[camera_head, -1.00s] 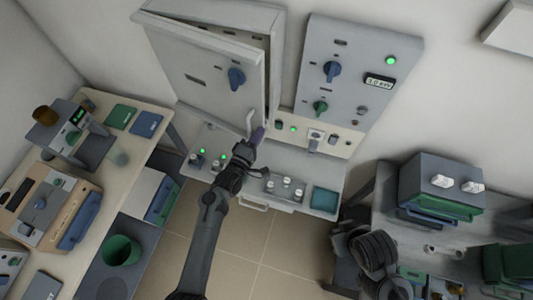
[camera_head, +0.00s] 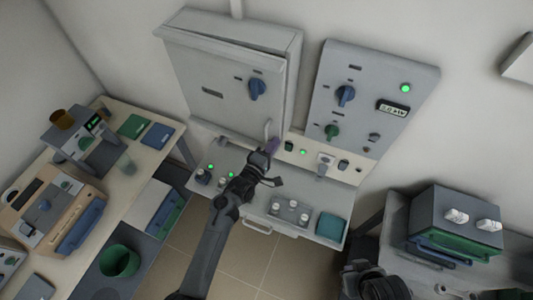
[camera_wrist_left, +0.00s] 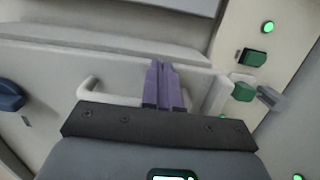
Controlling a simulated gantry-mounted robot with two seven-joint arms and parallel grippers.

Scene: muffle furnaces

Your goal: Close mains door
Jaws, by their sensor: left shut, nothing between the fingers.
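The mains door (camera_head: 222,88) is the grey front panel of the wall cabinet, with a blue rotary knob (camera_head: 258,89) and a light handle (camera_head: 267,129) at its lower right. It lies almost flush with the cabinet body, with a thin gap along its top and right edges. My left gripper (camera_head: 272,146) is at the door's lower right corner, by the handle. In the left wrist view its purple fingers (camera_wrist_left: 164,84) are shut together and empty, in front of the door near the white handle (camera_wrist_left: 90,88). Whether they touch the door is unclear.
A control panel (camera_head: 372,75) with a green light and display is right of the cabinet. A narrow shelf (camera_head: 258,205) with switches and a teal pad juts out below. Benches with equipment stand at left and right.

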